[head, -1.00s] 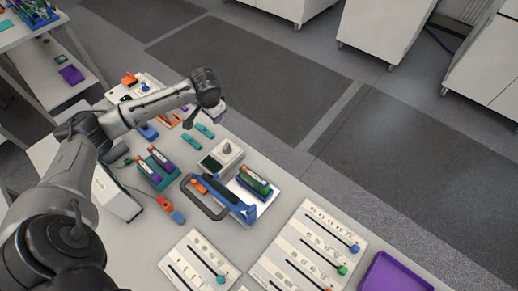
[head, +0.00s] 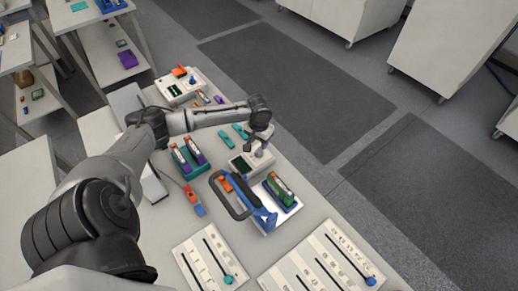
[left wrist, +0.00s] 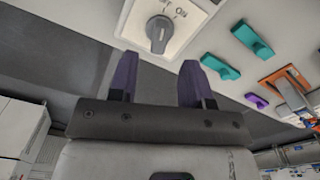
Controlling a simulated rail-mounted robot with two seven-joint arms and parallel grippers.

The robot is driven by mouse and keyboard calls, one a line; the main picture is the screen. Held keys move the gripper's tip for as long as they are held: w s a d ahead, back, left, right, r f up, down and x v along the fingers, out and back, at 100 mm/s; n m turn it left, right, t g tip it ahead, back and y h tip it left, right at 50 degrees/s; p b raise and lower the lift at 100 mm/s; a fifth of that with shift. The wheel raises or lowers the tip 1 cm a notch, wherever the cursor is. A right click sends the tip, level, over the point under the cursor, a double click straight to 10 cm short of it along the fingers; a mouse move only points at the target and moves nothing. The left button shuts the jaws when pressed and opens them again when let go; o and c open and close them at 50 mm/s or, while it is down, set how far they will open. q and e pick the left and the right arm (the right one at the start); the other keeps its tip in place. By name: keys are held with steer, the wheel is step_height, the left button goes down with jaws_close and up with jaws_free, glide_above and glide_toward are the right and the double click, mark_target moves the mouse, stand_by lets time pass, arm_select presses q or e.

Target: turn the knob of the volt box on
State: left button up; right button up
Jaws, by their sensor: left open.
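The volt box (head: 239,166) is a small white box with a dark display, on the table in the head view. My left gripper (head: 258,146) is at its far right side and partly covers its grey knob. In the left wrist view the grey round knob (left wrist: 159,34) sits on the white face of the volt box (left wrist: 190,22), with an ON mark at its upper right. The purple-tipped fingers of my left gripper (left wrist: 159,60) are open and empty, pointing toward the knob, one to each side of it in the picture. Contact cannot be seen. My right gripper is not in view.
Slider boards (head: 320,262) are at the near right.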

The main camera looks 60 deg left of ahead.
mark_target(259, 150)
arm_select(q)
steer(key=shift+f, duration=2.55)
jaws_close()
